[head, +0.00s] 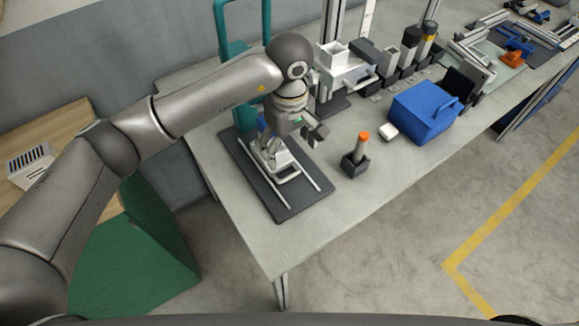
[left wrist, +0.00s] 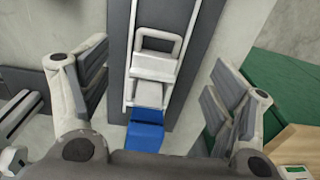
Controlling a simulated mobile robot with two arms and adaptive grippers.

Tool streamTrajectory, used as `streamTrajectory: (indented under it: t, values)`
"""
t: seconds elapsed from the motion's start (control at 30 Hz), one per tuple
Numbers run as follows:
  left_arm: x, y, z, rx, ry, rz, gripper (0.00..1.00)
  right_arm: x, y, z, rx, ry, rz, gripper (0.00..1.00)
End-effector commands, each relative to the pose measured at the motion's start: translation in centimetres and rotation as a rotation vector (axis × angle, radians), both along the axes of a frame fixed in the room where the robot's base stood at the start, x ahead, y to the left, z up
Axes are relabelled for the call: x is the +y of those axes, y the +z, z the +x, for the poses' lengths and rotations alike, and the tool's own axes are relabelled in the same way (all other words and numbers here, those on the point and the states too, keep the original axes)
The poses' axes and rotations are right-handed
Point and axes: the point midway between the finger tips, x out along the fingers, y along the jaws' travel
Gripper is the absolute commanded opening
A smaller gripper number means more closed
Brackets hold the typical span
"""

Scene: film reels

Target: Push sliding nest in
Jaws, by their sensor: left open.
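The sliding nest (head: 287,171) is a white carriage with a loop handle. It sits between two pale rails on a dark base plate (head: 262,188) at the table's left end. In the left wrist view the nest (left wrist: 153,67) and its handle lie between my fingers, with a blue piece (left wrist: 146,137) at its lower end. My left gripper (head: 292,138) is above the nest and partly hides it. In the left wrist view the gripper (left wrist: 160,92) is open with nothing between its pads; I cannot tell if it touches the nest. My right gripper is not in view.
A teal frame (head: 222,50) stands behind the base plate. White and grey devices line the back. The table's front strip is clear.

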Motion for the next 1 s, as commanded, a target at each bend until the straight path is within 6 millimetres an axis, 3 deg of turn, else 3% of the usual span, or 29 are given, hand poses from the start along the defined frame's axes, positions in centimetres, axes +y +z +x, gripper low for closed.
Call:
streamTrajectory:
  t: [0.5,0.93,1.0]
  values:
    - [-0.1,-8.6,-0.2,0.007,0.001,-0.004,0.81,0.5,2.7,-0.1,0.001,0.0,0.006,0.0]
    - [-0.1,-9.8,-0.1,0.003,0.0,-0.006,0.81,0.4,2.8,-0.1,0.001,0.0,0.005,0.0]
    - [-0.1,-9.8,-0.1,0.003,0.0,-0.006,0.72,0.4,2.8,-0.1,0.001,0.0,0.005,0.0]
